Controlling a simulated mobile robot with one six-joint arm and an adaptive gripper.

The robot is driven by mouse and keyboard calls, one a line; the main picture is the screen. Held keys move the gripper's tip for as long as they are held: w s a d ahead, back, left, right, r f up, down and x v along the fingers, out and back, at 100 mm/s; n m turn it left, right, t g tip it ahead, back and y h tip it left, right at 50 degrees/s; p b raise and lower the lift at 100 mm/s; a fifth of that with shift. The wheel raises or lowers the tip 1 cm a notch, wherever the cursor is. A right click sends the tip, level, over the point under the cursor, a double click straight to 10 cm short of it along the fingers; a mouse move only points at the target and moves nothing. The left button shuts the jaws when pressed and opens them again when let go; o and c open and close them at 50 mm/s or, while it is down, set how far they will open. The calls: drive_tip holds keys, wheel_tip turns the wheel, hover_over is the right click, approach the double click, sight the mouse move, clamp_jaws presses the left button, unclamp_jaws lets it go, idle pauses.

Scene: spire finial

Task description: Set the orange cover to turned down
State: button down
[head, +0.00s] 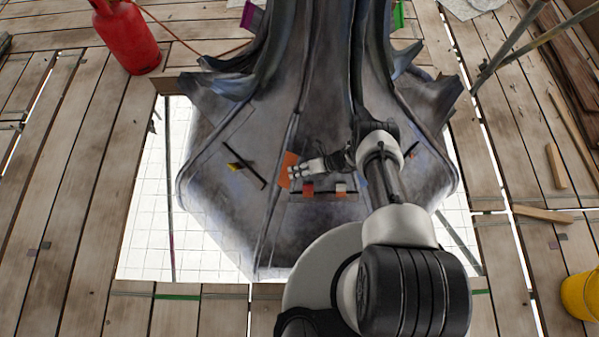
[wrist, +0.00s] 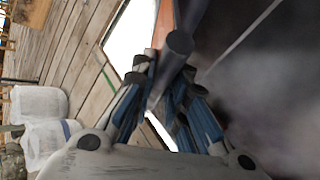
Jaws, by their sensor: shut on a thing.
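The orange cover (head: 287,166) is a small flat plate on the front face of the grey spire, left of the middle in the head view. It stands tilted, and my gripper hides part of it. My gripper (head: 296,172) reaches it from the right, with its fingertips at the plate. In the wrist view, my gripper's fingers (wrist: 165,75) are closed around a grey round bar (wrist: 178,45), which appears to be the cover's handle. Where the bar joins the plate is hidden.
A red block (head: 308,187) and a pale-topped block (head: 341,188) sit on a ledge just below my gripper. A dark bar with a yellow piece (head: 235,166) is on the left facet. A red cylinder (head: 126,38) and a yellow bucket (head: 581,295) stand on the plank deck.

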drive_tip(key=shift+w+d+f, duration=0.2)
drive_tip(key=shift+d, duration=0.05)
drive_tip(key=shift+f+n+y, duration=0.1)
drive_tip(key=shift+n+y, duration=0.2)
drive_tip(key=shift+n, duration=0.1)
drive_tip(key=shift+w, duration=0.1)
drive_tip(key=c, duration=1.6)
unclamp_jaws()
drive_tip(key=shift+o, duration=0.2)
